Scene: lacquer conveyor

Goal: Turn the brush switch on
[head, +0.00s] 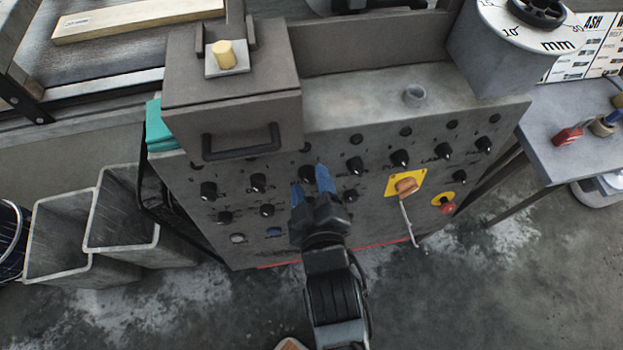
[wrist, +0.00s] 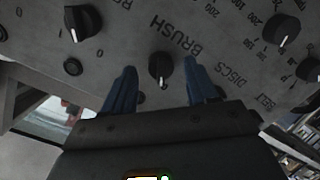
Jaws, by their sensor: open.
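The brush switch (wrist: 160,66) is a round black knob with a pale pointer mark, on the grey control panel, beside the printed word BRUSH in the wrist view. The pointer mark is toward the bottom of that picture. My gripper (wrist: 158,82) is open, with one blue finger on each side of the knob. The fingers do not appear to touch it. In the head view my gripper (head: 312,182) reaches the panel's middle, and the knob (head: 307,173) shows partly between the blue fingertips.
The panel (head: 330,150) carries several similar black knobs, close around my gripper. To the right are a yellow plate with an orange-handled lever (head: 406,186) and a red button (head: 447,208) on yellow. Grey bins (head: 120,245) stand at left. The floor in front is open.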

